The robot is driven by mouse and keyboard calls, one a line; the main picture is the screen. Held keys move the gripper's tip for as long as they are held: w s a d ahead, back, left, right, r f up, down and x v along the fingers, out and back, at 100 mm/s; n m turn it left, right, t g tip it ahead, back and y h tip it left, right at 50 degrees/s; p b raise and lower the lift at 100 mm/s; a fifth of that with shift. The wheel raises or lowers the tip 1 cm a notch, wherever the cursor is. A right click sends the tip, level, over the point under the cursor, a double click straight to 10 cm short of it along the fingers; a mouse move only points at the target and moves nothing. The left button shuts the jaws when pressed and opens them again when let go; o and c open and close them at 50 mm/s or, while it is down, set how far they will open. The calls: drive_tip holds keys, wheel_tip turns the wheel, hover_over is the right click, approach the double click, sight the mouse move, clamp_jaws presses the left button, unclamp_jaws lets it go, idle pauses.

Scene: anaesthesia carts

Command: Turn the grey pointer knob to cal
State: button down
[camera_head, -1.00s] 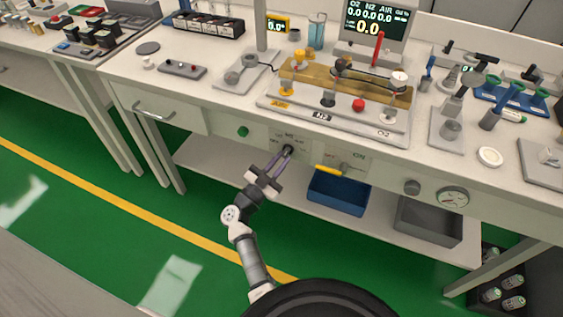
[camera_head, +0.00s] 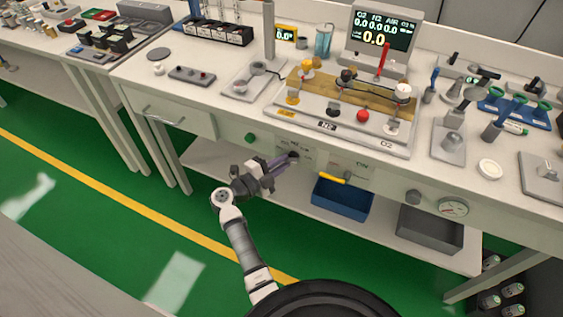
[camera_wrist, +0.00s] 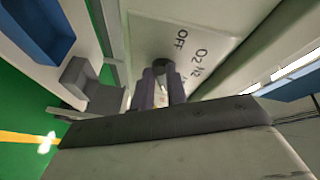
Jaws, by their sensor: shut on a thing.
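The grey pointer knob (camera_head: 294,155) sits on a pale selector plate (camera_head: 282,146) on the table's front face. My gripper (camera_head: 288,160) is at the knob, its purple-grey fingers coming in from the left. In the wrist view the dark knob (camera_wrist: 163,62) shows between the tips of my gripper (camera_wrist: 163,71), which is shut on it. The plate (camera_wrist: 150,35) there carries the words OFF and O2 and further partly cut marks. The fingers hide much of the knob, so I cannot tell where its pointer aims. No cal mark is legible.
A blue bin (camera_head: 342,198) and a grey bin (camera_head: 430,229) stand on the lower shelf. Green floor lies open in front.

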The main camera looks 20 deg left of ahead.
drive_tip(key=shift+w+r+m+g+y+p, duration=0.1)
drive_tip(key=shift+r+m+g+y+p, duration=0.3)
drive_tip(key=shift+m, duration=0.5)
drive_tip(key=c, duration=1.4)
unclamp_jaws()
drive_tip(key=shift+f, duration=0.1)
drive_tip(key=b+v, duration=0.2)
drive_tip(key=v, duration=1.2)
